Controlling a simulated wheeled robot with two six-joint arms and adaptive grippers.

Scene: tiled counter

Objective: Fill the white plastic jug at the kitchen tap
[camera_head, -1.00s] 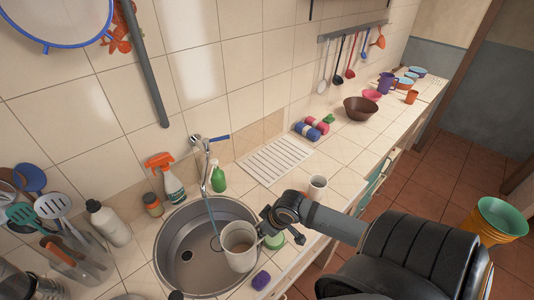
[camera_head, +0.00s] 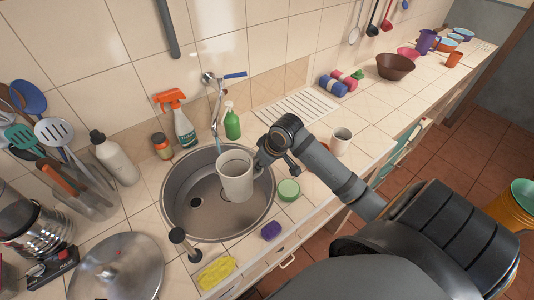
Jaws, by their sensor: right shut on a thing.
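The white plastic jug (camera_head: 237,182) is upright over the right part of the round steel sink (camera_head: 172,205). My right gripper (camera_head: 261,165) is shut on the jug at its right side; the exact grip is partly hidden by the gripper. The kitchen tap (camera_head: 216,100) stands on the wall behind the sink, with its blue-marked lever (camera_head: 235,75) pointing right. A thin bluish stream of water (camera_head: 217,143) falls from the spout toward the jug's back left rim. I cannot tell if it enters the jug, and the water level inside is unclear. My left gripper is out of view.
A spray bottle (camera_head: 184,130), a spice jar (camera_head: 162,147) and a green bottle (camera_head: 232,124) stand behind the sink. A green tub (camera_head: 288,190), a purple sponge (camera_head: 271,231) and a cup (camera_head: 341,141) sit to the right. A pot lid (camera_head: 118,268) lies front left.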

